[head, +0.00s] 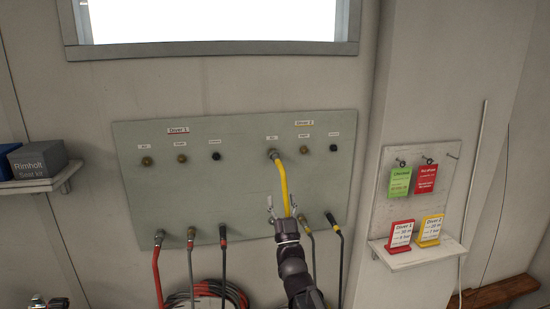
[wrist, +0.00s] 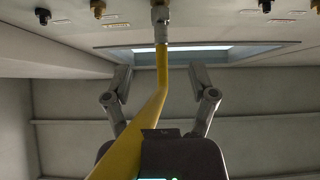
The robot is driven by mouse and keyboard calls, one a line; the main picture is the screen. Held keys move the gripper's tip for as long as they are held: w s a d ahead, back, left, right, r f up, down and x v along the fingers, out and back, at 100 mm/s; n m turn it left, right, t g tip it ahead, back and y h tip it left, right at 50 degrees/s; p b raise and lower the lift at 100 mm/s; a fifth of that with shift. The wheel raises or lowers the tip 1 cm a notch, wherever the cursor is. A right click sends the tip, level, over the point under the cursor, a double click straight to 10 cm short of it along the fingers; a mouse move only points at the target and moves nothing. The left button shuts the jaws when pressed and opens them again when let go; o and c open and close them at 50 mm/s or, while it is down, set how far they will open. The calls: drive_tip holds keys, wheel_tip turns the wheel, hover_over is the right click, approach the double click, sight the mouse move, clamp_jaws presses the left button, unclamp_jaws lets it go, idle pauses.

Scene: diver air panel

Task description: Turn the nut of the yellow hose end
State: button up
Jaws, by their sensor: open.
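The yellow hose (head: 282,182) runs down from the Diver 2 panel's leftmost upper port. Its metal end with the nut (head: 273,154) sits at that port; in the wrist view the nut (wrist: 160,14) is at the top centre. How far the nut is screwed on cannot be told. My gripper (head: 281,203) is open, below the nut and in front of the panel. In the wrist view my gripper (wrist: 160,75) has a finger on each side of the yellow hose (wrist: 162,75), apart from it. The hose's lower part is hidden behind my arm in the head view.
The panel (head: 230,180) has other upper ports and several hoses along its lower edge, including a red hose (head: 156,262) at left. A shelf (head: 420,256) with red and yellow cards stands right. A grey box (head: 38,159) sits on the left shelf.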

sight(275, 158)
drive_tip(key=shift+p+x, duration=4.4)
drive_tip(key=shift+x, duration=2.05)
clamp_jaws()
